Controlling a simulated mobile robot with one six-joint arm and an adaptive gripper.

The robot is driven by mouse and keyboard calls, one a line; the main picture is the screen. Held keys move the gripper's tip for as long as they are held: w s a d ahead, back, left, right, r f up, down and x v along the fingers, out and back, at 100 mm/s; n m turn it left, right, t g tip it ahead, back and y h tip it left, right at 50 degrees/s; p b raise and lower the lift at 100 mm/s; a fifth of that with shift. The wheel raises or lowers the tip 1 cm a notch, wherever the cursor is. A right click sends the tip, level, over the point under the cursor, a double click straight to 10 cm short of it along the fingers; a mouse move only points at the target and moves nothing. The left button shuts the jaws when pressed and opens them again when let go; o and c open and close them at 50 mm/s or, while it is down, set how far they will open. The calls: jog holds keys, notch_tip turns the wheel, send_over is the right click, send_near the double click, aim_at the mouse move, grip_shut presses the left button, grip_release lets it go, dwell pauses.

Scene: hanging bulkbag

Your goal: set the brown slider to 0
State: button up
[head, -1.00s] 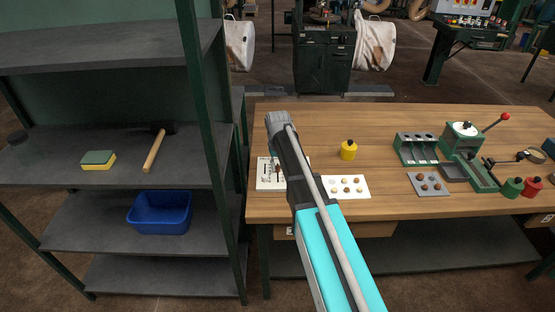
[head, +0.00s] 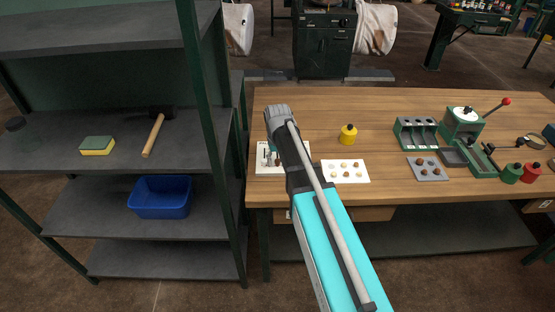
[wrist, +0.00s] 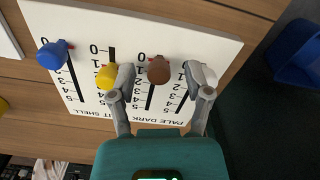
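The white slider board (wrist: 225,45) lies on the wooden table, with printed 0 to 5 scales beside its slots. In the wrist view its brown slider knob (wrist: 158,70) is near the 0 end of its slot; its exact mark is hidden. My gripper (wrist: 162,76) is open, with one finger on each side of the brown knob and visible gaps between. The left finger is close beside the yellow knob (wrist: 106,76); the right finger overlaps a pale knob (wrist: 208,75). A blue knob (wrist: 52,54) is farther left. In the head view my arm partly covers the board (head: 297,152).
A white card with round samples (head: 345,171) lies right of the board, and a yellow weight-like pot (head: 348,134) stands behind it. A green lever device (head: 463,124) is farther right. A shelf with a blue bin (head: 160,197) stands left of the table.

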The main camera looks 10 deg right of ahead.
jog(key=shift+w, duration=0.2)
jog(key=w, duration=0.3)
jog(key=w+d, duration=0.1)
jog(key=w, duration=0.5)
jog(key=shift+w+d, duration=0.2)
jog(key=shift+d, duration=0.15)
jog(key=shift+s+r+p, duration=0.1)
jog(key=shift+r+p, duration=0.45)
jog(key=shift+p, duration=0.05)
notch_tip(320, 180, up, 13)
jog(key=p, duration=1.3)
jog(key=s+f+b, duration=0.4)
jog(key=s, duration=0.9)
jog(key=s+f+m+b, duration=0.1)
jog(key=s+f+b, duration=0.3)
jog(key=s, duration=1)
jog(key=shift+s+d, duration=0.15)
jog(key=shift+d, duration=0.15)
jog(key=shift+f, duration=0.1)
dwell(1.0)
